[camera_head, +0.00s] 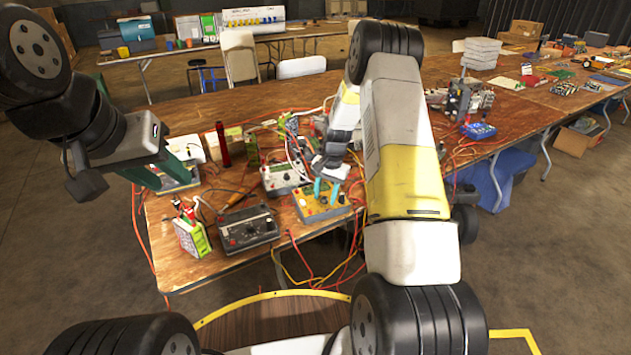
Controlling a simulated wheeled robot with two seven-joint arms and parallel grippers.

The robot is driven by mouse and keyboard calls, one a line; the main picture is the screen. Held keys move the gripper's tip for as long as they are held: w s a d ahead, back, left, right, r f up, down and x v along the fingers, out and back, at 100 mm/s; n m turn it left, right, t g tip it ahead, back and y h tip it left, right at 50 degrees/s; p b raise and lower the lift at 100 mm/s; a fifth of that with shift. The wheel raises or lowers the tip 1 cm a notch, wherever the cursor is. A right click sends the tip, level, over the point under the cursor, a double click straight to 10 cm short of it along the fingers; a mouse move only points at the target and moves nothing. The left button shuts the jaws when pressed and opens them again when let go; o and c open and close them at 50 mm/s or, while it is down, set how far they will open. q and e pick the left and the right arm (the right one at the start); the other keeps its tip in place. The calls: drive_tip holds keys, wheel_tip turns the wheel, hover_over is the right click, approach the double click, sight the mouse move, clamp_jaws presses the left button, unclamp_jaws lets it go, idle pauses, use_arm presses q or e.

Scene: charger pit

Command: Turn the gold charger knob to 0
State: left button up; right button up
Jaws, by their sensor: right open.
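I cannot tell whether the fingertips touch the knob. My left gripper (150,178) hangs over the left end of the table, away from the charger; its jaw gap does not show clearly.
A dark charger (248,230) and a green-and-white battery (193,236) stand left of the gold charger. A white meter box (284,176) stands behind it. Red and orange cables (322,280) hang over the front edge. My right arm hides part of the table.

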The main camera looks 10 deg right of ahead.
clamp_jaws()
drive_tip(key=shift+n, duration=0.4)
drive_tip(key=shift+n+h, duration=0.3)
drive_tip(key=shift+n, duration=2.3)
unclamp_jaws()
